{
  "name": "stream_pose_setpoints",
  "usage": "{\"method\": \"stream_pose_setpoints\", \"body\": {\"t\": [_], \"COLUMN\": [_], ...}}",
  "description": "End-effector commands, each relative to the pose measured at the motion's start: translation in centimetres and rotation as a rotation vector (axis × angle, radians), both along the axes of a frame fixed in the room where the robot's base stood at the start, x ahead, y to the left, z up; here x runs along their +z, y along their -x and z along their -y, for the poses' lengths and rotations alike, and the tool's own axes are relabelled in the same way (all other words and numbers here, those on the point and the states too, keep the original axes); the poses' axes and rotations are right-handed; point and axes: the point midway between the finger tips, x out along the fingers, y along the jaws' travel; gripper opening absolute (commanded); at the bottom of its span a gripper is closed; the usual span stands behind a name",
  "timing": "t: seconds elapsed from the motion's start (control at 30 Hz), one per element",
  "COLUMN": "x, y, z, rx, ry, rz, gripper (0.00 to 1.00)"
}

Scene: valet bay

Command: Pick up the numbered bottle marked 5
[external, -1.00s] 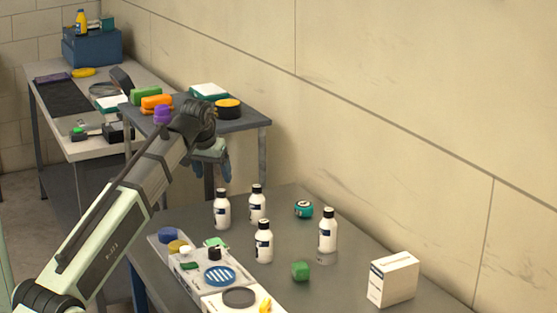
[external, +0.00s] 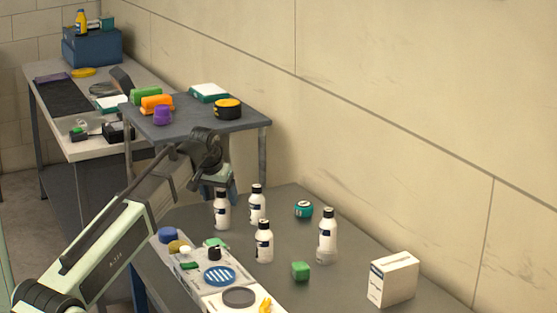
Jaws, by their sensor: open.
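Several white bottles with dark caps and dark labels stand upright on the grey table. One is at the left (external: 221,212), one behind it (external: 257,206), one nearer the camera (external: 264,243) and one at the right (external: 327,238). The right one stands on a pale round base. The numbers are too small to read, so I cannot tell which is marked 5. My gripper (external: 222,192) is open and just above or behind the left bottle's cap. Its fingers are partly hidden, and I cannot tell whether they touch that bottle.
A teal round item (external: 303,209), a green cube (external: 300,271) and a white box (external: 393,279) stand on the table. A pale tray (external: 188,282) with small parts lies at the front left. A higher side table (external: 205,125) with coloured items stands behind, near the wall.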

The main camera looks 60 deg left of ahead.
Motion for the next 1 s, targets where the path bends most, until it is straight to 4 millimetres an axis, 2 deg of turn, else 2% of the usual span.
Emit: {"method": "stream_pose_setpoints", "body": {"t": [0.4, 0.67, 1.0], "x": [-4.0, -4.1, -4.1], "y": [-1.2, -1.2, -1.2], "z": [-1.3, -1.3, -1.3], "rx": [0.000, 0.000, 0.000], "ry": [0.001, -0.001, 0.000], "rz": [-0.001, 0.001, 0.000], "gripper": [0.78, 0.77, 0.44]}}
